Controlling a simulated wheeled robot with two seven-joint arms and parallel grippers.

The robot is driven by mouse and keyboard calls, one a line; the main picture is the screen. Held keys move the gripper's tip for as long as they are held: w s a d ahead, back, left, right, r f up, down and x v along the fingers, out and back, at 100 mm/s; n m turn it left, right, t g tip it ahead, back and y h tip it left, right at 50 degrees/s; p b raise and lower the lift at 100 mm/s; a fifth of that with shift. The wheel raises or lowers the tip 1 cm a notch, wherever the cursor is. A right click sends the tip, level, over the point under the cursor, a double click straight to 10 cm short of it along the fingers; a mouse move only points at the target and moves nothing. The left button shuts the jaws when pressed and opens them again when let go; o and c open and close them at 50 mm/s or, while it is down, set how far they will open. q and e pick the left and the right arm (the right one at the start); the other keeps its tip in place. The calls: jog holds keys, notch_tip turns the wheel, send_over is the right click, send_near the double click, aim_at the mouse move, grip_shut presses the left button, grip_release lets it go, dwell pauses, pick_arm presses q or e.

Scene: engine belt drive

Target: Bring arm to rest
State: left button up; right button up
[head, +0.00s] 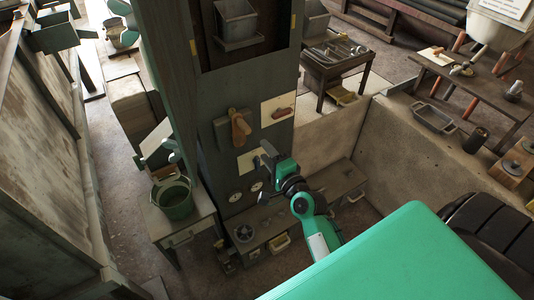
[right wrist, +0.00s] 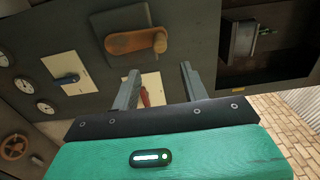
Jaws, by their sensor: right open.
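A dark upright panel carries a lever plate with an orange-brown handle (head: 240,128), which also shows at the top of the right wrist view (right wrist: 135,42). A cream plate with a red handle (head: 283,112) sits to its right. My right gripper (head: 266,157) is in front of the lower part of the panel, its arm coming from the lower right. In the right wrist view its two fingers (right wrist: 160,80) are apart, and the red handle (right wrist: 146,97) appears beyond and between them. The jaws hold nothing visible. My left gripper is not in view.
Round gauges (head: 235,197) and a lower cream plate (head: 247,162) are on the panel near my right gripper. A low bench (head: 285,228) runs beneath. A green bucket (head: 174,197) stands on a side table at left. A concrete wall (head: 400,145) is to the right.

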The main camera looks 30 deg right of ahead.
jog(key=shift+f, duration=0.1)
jog(key=s+a+f+n+g, duration=0.1)
jog(key=a+f+n+g, duration=0.1)
jog(key=f, duration=0.8)
jog(key=a+f+n+g, duration=0.2)
jog(key=f, duration=0.9)
jog(key=s+a+f+n+g, duration=0.1)
jog(key=s+f+n+g, duration=0.1)
jog(key=s+f, duration=0.35)
jog(key=s+f+n+g, duration=0.2)
jog(key=f, duration=0.6)
jog(key=s+a+f+n+g, duration=0.1)
jog(key=s+f+n+g, duration=0.1)
jog(key=s+f, duration=0.35)
jog(key=s+d+f+n+g, duration=0.1)
jog(key=s+f+n+g, duration=0.1)
jog(key=s+f, duration=0.5)
jog(key=s+d+f+n+g, duration=0.2)
jog(key=s+f+n, duration=0.2)
jog(key=s, duration=1)
jog(key=s+d+f+n+g, duration=0.1)
jog(key=s+f+n+g, duration=0.2)
jog(key=s+f, duration=0.6)
jog(key=shift+s+d+f+n+h, duration=0.2)
jog(key=shift+s+f+n+h, duration=0.1)
jog(key=shift+s+n, duration=0.4)
